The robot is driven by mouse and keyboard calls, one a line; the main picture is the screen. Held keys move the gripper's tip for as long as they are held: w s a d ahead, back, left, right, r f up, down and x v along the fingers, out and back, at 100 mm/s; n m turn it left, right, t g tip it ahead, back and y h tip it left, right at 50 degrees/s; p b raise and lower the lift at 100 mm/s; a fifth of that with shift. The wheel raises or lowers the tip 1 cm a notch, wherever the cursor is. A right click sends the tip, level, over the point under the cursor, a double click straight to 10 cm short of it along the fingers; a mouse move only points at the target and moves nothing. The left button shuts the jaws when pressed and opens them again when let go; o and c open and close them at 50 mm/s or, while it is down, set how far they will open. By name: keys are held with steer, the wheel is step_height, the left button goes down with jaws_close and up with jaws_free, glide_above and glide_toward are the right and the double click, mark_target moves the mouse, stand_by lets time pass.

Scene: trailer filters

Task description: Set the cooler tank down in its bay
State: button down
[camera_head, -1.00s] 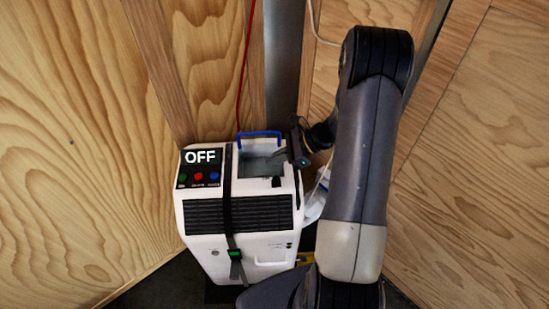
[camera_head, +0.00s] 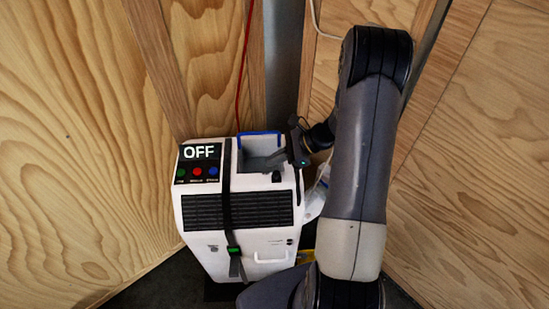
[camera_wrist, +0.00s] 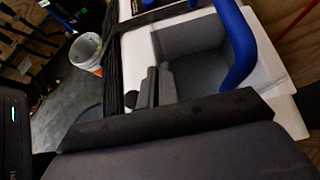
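The cooler (camera_head: 240,212) is a white upright unit with a lit OFF display, dark grille and dark strap. Its top has a grey-walled opening (camera_head: 262,146), also in the wrist view (camera_wrist: 190,38). A blue handle (camera_head: 259,133) spans the opening's back edge; in the wrist view the blue handle (camera_wrist: 236,45) arches along the right side. I cannot clearly tell the tank from the bay walls. My gripper (camera_head: 280,158) reaches in from the right at the opening. Its fingers (camera_wrist: 157,87) look close together, apart from the visible handle. Whether they pinch anything is hidden.
Wooden walls stand close behind and on both sides. A red cord (camera_head: 243,70) hangs behind the cooler. A white bucket (camera_wrist: 87,52) stands on the floor in the wrist view. A yellow item (camera_head: 306,257) lies low at the cooler's right.

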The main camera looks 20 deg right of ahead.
steer(key=shift+f+b, duration=0.45)
steer(key=shift+f, duration=0.25)
steer(key=c, duration=1.6)
jaws_free()
steer(key=v, duration=1.1)
steer(key=shift+a, duration=0.1)
steer(key=x, duration=1)
steer(key=shift+a+f, duration=0.15)
steer(key=shift+w+a, duration=0.1)
steer(key=shift+a, duration=0.15)
steer(key=shift+r+p, duration=0.45)
steer(key=shift+d, duration=0.1)
